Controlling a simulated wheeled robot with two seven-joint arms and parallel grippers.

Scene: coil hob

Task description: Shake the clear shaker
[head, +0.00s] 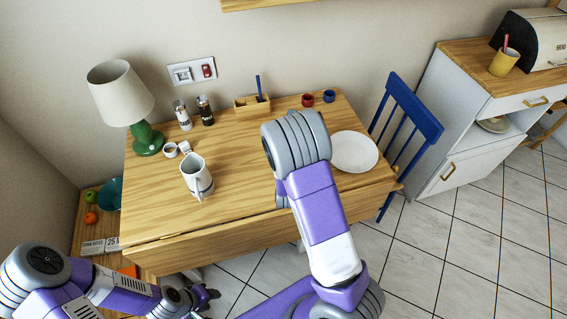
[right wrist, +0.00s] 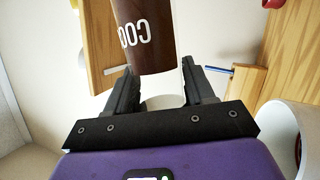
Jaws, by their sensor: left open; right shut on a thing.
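In the right wrist view, a brown rounded container (right wrist: 146,35) with white upside-down letters shows between the fingers of my right gripper (right wrist: 153,75), which is shut on it. I cannot tell whether it is the clear shaker. In the head view my right arm hides that gripper and what it holds. On the table's back left stand a light shaker (head: 182,116) and a dark shaker (head: 205,110), side by side, upright. My left gripper (head: 208,298) is open and empty, low in front of the table.
The wooden table (head: 150,215) also bears a green lamp (head: 147,138), a white jug (head: 196,177), a caddy with a blue pen (head: 252,104), red and blue cups and a white plate (head: 354,151). A blue chair (head: 407,113) stands right. The table's front left is clear.

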